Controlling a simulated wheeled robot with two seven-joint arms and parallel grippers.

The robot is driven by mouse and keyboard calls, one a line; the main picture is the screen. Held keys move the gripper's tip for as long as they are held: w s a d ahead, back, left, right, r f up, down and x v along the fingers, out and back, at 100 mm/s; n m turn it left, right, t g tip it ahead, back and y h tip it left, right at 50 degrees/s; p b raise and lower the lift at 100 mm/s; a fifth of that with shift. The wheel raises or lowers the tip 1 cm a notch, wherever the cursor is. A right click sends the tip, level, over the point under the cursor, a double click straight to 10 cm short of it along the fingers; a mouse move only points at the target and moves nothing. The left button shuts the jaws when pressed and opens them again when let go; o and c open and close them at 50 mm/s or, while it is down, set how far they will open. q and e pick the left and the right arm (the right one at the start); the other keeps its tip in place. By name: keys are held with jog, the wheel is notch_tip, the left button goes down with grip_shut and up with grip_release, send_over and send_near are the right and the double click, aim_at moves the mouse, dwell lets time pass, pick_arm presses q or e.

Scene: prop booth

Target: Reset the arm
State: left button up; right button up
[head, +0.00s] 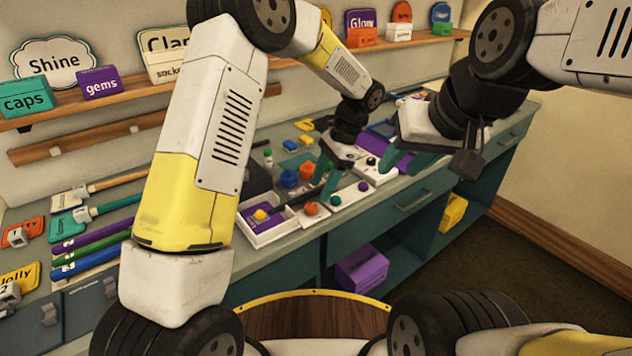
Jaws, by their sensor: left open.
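My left gripper (327,178) has teal fingers and hangs over the workbench (311,236), pointing down. It is open, with no object visible between its fingers. It is just above a white panel (350,199) with coloured knobs, and I cannot tell whether it touches anything. My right gripper (405,162) is further right, above the bench's front edge, with teal fingertips showing below its pale body. Its own wrist and body partly hide the fingers, so its opening is unclear. I see nothing held in it.
A white tray (268,238) with a yellow-knobbed piece sits near the front edge. Coloured tools (95,240) lie at left. Shelves (140,88) with signs and boxes line the wall. A purple box (361,268) and yellow box (452,212) are underneath. Open floor (520,262) lies right.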

pick_arm(q)
jog(key=shift+v, duration=1.2)
jog(key=s+a+r+n+t+h, duration=0.25)
jog(key=s+a+r+n, duration=0.35)
jog(key=a+r, duration=0.55)
jog(key=s+a+r+n+t+h, duration=0.2)
jog(key=s+a+r+n, duration=0.1)
jog(key=s, duration=0.4)
jog(key=s+a+r+n+t+h, duration=0.2)
jog(key=s+n+t, duration=0.1)
jog(key=s, duration=0.5)
jog(key=shift+s+a+r+n, duration=0.15)
jog(key=shift+a+r+n, duration=0.25)
jog(key=shift+n, duration=0.3)
